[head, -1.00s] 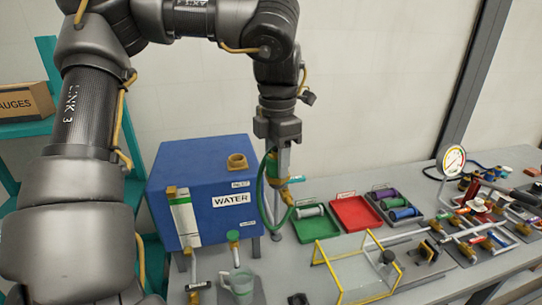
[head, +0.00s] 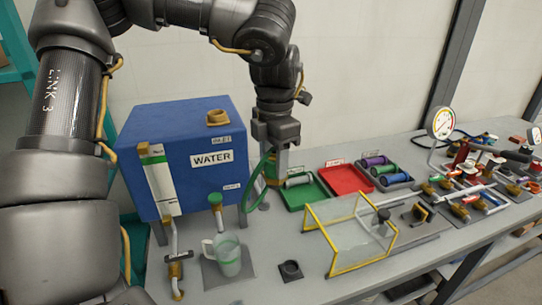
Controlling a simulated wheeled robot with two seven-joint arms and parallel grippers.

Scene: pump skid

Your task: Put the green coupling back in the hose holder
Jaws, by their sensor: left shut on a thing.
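My left gripper (head: 280,165) hangs down from above, right of the blue tank. It is shut on the green coupling (head: 269,166), which has a green hose attached. The hose (head: 247,205) curves down beside the tank's right edge. I take the brass part on the slim stand to be the hose holder; the stand's foot (head: 264,206) is on the table. The gripper overlaps this spot, so I cannot tell whether coupling and holder touch. My right gripper is out of view.
The blue WATER tank (head: 195,185) stands just left. Green (head: 300,199), red (head: 346,180) and dark (head: 398,181) trays lie right. Pipework fills the far right.

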